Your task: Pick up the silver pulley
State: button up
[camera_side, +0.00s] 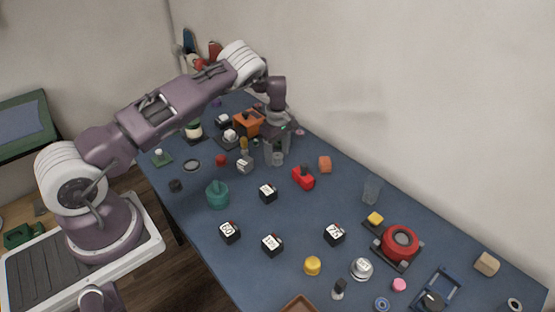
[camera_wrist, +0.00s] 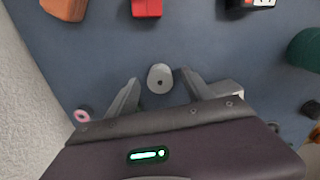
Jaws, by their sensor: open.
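A silver-grey round piece with a small dark hole in its face, which looks like the silver pulley (camera_wrist: 160,78), lies between my gripper's fingertips in the wrist view. In the side view a small grey cylinder (camera_side: 278,158) at the same place stands on the blue table, just below my gripper (camera_side: 275,148). My gripper (camera_wrist: 162,84) is open, with one finger on each side of the pulley. Gaps show between the pulley and both fingers. I cannot tell how high the fingertips are above the table.
A red block (camera_wrist: 146,7), an orange block (camera_wrist: 66,6) and a pink ring (camera_wrist: 82,116) lie around the pulley. In the side view a labelled black cube (camera_side: 268,192) and a teal pot (camera_side: 217,195) stand nearby. A silver stepped piece (camera_side: 361,268) stands farther front right.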

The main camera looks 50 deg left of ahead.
grip_shut()
jog(key=shift+r, duration=0.1)
